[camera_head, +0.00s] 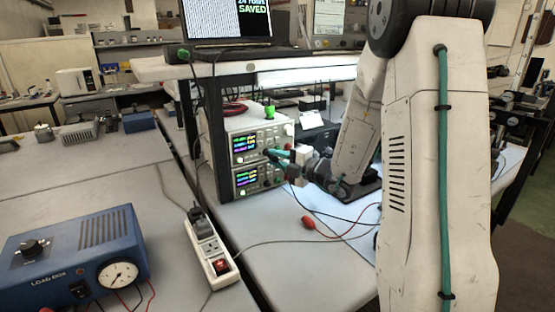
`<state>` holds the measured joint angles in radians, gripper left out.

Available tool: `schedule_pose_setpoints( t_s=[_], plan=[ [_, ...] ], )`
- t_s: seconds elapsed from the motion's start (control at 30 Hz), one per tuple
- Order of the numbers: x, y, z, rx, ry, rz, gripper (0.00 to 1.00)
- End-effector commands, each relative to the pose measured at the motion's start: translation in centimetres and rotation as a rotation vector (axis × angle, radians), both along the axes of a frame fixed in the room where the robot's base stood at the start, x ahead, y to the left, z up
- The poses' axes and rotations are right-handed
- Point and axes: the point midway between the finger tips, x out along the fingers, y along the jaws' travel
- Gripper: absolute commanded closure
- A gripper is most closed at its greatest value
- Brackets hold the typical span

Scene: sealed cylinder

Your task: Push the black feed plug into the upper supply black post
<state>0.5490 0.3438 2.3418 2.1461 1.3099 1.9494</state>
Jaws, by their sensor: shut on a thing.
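Two bench supplies are stacked under the shelf. The upper supply (243,149) has a lit screen and faces me at an angle. The lower supply (258,177) sits directly beneath it. My gripper (273,154) is at the right part of the upper supply's front and is shut on the black feed plug. The plug itself is too small and covered to make out. A black lead hangs from near my gripper down to the bench. The upper supply's black post is hidden, so I cannot tell whether the plug touches it. A red plug (308,222) lies loose on the bench.
A power strip (208,249) lies at the bench edge, left of centre. A blue load box (75,257) stands at the lower left. A laptop (226,27) sits on the shelf above the supplies. My arm covers much of the right side.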

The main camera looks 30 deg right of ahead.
Motion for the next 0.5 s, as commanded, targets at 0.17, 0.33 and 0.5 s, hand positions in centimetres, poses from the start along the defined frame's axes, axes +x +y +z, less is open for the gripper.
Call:
schedule_pose_setpoints(
  t_s=[0.17,0.33,0.5],
  plan=[
    [0.17,0.00,0.01,0.000,0.000,0.000,1.00],
    [0.52,-0.02,0.03,0.000,-0.001,0.000,1.00],
    [0.84,-0.02,0.03,0.000,-0.001,0.000,1.00]
  ],
)
